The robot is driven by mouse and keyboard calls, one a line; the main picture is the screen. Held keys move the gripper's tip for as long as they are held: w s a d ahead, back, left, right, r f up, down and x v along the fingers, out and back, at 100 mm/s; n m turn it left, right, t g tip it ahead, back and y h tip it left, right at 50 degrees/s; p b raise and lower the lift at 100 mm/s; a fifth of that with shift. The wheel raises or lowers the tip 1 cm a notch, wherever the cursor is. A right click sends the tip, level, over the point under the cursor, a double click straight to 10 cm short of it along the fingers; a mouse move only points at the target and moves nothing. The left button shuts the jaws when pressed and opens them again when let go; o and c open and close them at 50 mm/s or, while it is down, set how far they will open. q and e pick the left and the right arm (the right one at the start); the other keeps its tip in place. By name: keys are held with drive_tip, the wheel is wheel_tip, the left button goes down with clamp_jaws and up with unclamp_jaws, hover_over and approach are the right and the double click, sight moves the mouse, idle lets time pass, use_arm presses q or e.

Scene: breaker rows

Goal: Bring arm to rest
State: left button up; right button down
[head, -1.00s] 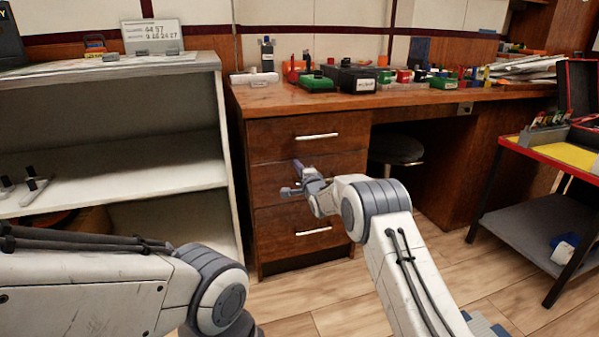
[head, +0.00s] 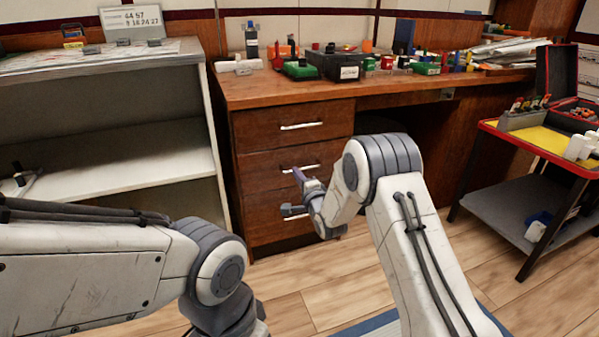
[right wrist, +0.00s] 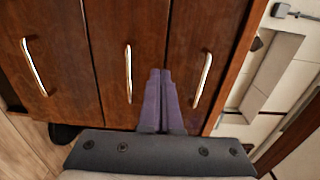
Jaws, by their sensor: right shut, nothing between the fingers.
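My right gripper (head: 297,171) is in front of the wooden desk's drawer stack (head: 290,165) in the head view. In the right wrist view its two purple fingers (right wrist: 161,74) lie side by side, shut and empty, pointing toward the drawer fronts (right wrist: 150,35). It holds no handle; a gap to the drawers cannot be judged exactly. My right arm (head: 390,200) is bent, its elbow raised at the middle. My left arm (head: 90,270) comes in from the left; its gripper is out of view.
A pale shelf unit (head: 110,125) stands left of the desk. The desktop (head: 270,92) carries several coloured breakers and boxes. A cart with a yellow top (head: 545,138) and red rim stands at right. Open wooden floor (head: 300,295) lies in front.

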drive_tip(key=s+a+r+n+g+p, duration=0.25)
drive_tip(key=s+a+n+g, duration=0.2)
drive_tip(key=s, duration=0.45)
drive_tip(key=s+a+r+n+g+p, duration=0.1)
drive_tip(key=s+a+r+n+g, duration=0.35)
drive_tip(key=s, duration=0.45)
drive_tip(key=s+d+r+n+g+h+p, duration=0.1)
drive_tip(key=s+d+n+g, duration=0.25)
drive_tip(key=s, duration=0.75)
drive_tip(key=s+d+r+n+g+h+p, duration=0.15)
drive_tip(key=s+n, duration=0.35)
drive_tip(key=s, duration=0.7)
drive_tip(key=s+d+n+g+h+p, duration=0.1)
drive_tip(key=s+d+n+g+h, duration=0.3)
drive_tip(key=s, duration=0.7)
wheel_tip(320, 180, up, 38)
drive_tip(key=a+y+p, duration=0.1)
drive_tip(key=y+p, duration=0.1)
drive_tip(key=p, duration=3.6)
drive_tip(key=shift+w+n+t, duration=0.2)
drive_tip(key=shift+n+t, duration=0.1)
drive_tip(key=shift+n, duration=0.05)
drive_tip(key=shift+y, duration=0.25)
